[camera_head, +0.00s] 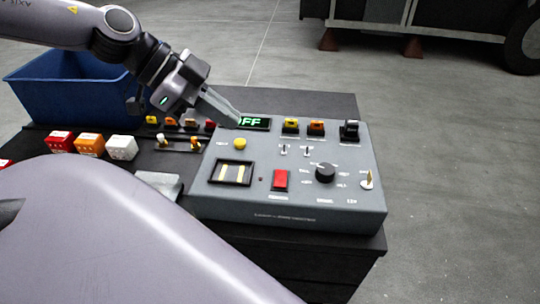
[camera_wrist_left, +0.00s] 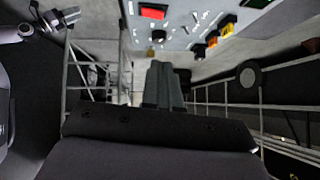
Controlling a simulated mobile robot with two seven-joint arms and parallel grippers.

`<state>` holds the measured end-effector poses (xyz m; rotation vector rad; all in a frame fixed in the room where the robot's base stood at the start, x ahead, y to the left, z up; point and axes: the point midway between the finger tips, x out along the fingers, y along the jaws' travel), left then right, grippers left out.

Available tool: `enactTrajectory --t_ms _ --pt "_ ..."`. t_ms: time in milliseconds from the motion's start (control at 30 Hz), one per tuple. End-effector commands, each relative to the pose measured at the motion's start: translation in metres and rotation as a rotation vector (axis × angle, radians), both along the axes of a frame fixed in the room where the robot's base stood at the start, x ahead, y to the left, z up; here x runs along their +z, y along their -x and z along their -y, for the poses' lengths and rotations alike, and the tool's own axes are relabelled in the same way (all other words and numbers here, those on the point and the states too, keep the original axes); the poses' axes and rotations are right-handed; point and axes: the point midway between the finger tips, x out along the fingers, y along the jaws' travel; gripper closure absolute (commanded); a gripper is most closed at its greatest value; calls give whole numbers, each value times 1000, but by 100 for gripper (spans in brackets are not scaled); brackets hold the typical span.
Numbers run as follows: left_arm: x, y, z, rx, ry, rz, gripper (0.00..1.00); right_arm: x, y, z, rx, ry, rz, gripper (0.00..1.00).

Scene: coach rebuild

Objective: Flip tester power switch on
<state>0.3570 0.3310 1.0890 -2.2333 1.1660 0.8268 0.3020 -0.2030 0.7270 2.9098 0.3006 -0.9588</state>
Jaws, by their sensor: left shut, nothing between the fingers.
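The tester (camera_head: 262,205) is a grey sloped box on a dark bench. Its green display (camera_head: 256,122) shows "FF", with the left edge hidden behind my gripper. A red switch (camera_head: 280,180) sits at the front middle of the panel, a black knob (camera_head: 325,172) to its right, and a small toggle (camera_head: 367,180) at the right edge. I cannot read which one is labelled power. My left gripper (camera_head: 232,118) is shut and empty, over the panel's back left by the display. The wrist view shows its closed fingers (camera_wrist_left: 164,84), with the tester panel (camera_wrist_left: 178,22) at the top. My right gripper is out of view.
Yellow, orange and black connectors (camera_head: 316,127) stand along the tester's back edge. Red, orange and white blocks (camera_head: 90,142) lie on the bench at left. A blue bin (camera_head: 60,95) stands behind them. Floor to the right is clear.

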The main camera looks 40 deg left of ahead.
Motion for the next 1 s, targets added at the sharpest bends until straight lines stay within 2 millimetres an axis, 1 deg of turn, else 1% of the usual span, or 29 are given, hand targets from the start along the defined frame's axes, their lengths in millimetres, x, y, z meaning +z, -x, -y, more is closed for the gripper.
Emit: enactTrajectory --t_ms 167,333,1000 --pt "-1 0 1 -1 1 0 100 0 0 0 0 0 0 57" --pt "-7 -4 5 -3 0 -3 100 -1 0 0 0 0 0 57" --pt "-52 -32 39 -2 0 -2 100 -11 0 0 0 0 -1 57"
